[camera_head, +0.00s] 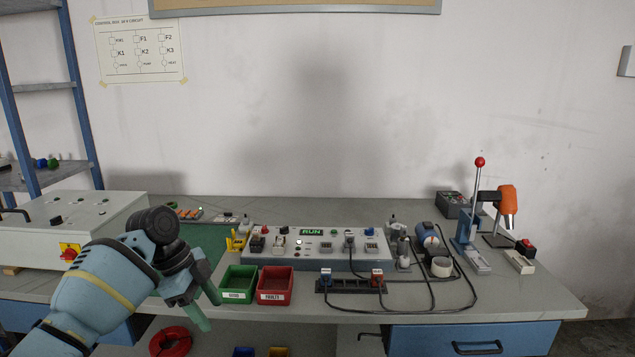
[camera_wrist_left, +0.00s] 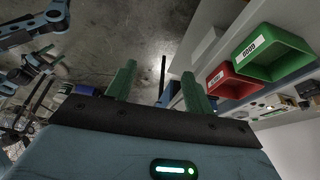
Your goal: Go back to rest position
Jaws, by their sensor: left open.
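My left arm reaches in from the left in the head view. Its gripper (camera_head: 212,314) is tilted down at the bench's front edge, just left of the green bin. The two green fingers are spread apart with nothing between them, as the left wrist view (camera_wrist_left: 159,68) also shows. My right gripper does not show in the head view. Blue-grey arm parts (camera_wrist_left: 35,38) at the upper left of the left wrist view look like my right arm, but its jaws are too small and cluttered to read.
A green bin (camera_head: 238,295) and a red bin (camera_head: 275,299) stand near the bench edge (camera_head: 545,305). Behind them is a control panel (camera_head: 320,264) marked RUN. A white box (camera_head: 100,215) with a red knob is behind my left arm. A lever press (camera_head: 470,240) stands at right.

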